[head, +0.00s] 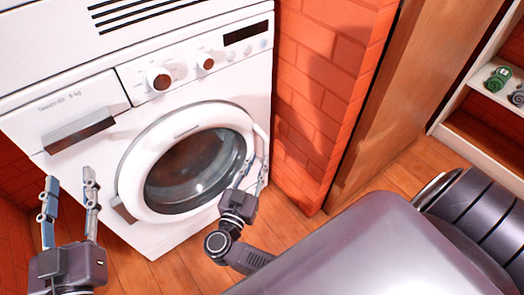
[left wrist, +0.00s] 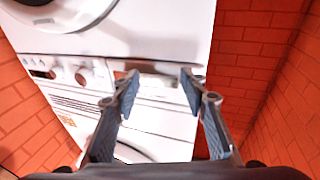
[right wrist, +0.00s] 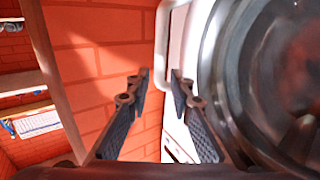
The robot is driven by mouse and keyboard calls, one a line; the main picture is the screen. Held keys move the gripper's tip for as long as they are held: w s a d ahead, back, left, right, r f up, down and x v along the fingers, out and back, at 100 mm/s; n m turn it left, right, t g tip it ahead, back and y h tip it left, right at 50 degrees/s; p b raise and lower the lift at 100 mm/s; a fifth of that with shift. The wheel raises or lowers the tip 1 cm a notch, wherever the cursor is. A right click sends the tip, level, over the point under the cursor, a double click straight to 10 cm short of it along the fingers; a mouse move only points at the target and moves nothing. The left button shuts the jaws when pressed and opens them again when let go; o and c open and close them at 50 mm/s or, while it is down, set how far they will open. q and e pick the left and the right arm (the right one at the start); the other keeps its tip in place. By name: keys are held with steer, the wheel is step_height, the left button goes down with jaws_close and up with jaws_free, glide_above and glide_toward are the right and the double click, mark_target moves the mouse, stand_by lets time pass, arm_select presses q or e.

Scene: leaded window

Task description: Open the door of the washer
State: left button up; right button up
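The white washer (head: 105,130) stands against the brick wall. Its round door (head: 133,165) has a white ring around dark glass and looks closed in the head view. A pale, bar-like handle (head: 264,138) shows at the door's right edge. My right gripper (head: 254,168) is open at that edge, its fingers to either side of the handle's lower end. In the right wrist view, the handle (right wrist: 161,40) lies just beyond the fingertips; contact cannot be told. My left gripper (head: 70,180) is open and empty, in front of the washer's left side.
The detergent drawer (head: 78,132) is at the washer's upper left, beside the control knobs (head: 159,79). A brick wall (head: 318,80) stands close on the right, then a wooden panel (head: 385,110) and a white shelf (head: 475,108) with small items.

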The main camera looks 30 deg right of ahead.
mark_target(264, 147)
steer(key=b+x, duration=0.1)
steer(key=x, duration=0.6)
steer(key=shift+b, duration=0.35)
steer(key=shift+w+d, duration=0.15)
arm_select(q)
steer(key=s+r+t+h, duration=0.1)
steer(key=s+r+t, duration=0.2)
steer(key=r, duration=0.6)
steer(key=shift+s+d+r+t+h, duration=0.15)
steer(key=shift+d+t+h, duration=0.2)
steer(key=shift+t, duration=0.65)
steer(key=shift+a, duration=0.1)
arm_select(e)
steer(key=shift+c, duration=0.3)
jaws_close()
